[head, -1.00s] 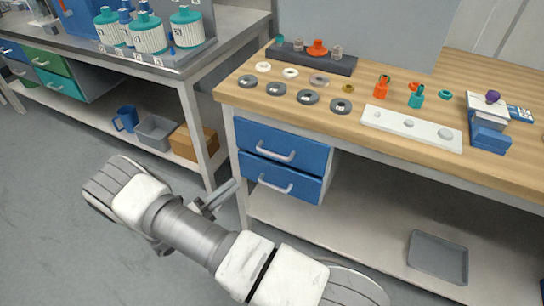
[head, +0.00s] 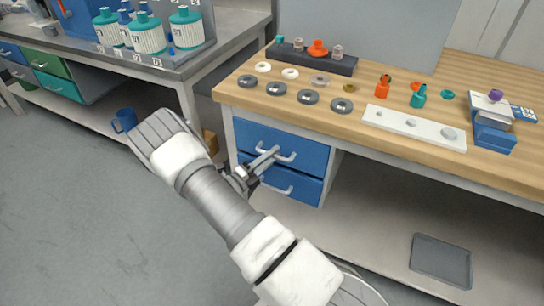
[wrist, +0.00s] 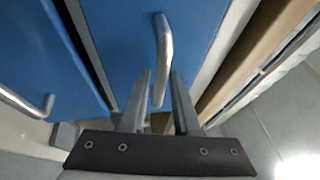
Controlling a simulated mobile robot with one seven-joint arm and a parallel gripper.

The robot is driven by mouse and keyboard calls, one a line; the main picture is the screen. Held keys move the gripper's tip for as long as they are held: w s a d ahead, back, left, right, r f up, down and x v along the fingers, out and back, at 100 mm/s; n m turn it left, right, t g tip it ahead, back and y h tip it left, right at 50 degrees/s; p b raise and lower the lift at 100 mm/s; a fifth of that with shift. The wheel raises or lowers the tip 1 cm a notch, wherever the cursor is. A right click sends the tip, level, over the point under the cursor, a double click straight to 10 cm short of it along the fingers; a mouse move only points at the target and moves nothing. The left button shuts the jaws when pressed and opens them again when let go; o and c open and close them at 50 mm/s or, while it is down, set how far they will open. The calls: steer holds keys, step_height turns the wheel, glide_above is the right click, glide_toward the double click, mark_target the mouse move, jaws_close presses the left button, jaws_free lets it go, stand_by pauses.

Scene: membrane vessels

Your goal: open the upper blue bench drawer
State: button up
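The upper blue drawer (head: 303,154) under the wooden bench top looks shut, with a pale bar handle (head: 288,156) on its front. My gripper (head: 266,158) is at this handle, and its fingers partly hide the handle's left part. In the wrist view the two fingers of my gripper (wrist: 161,85) are apart, and the handle (wrist: 163,50) shows in the gap between them. The fingers do not appear closed on it; I cannot tell how deep the bar sits between them. The lower blue drawer (head: 310,190) is also shut, and its handle shows at left in the wrist view (wrist: 25,103).
The wooden bench top (head: 400,140) above the drawers carries rings, small fittings and a white plate (head: 412,127). A grey tray (head: 440,262) lies on the low shelf at right. Another bench (head: 215,72) stands at left. The floor in front is clear.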

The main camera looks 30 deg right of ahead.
jaws_close()
stand_by(1.4)
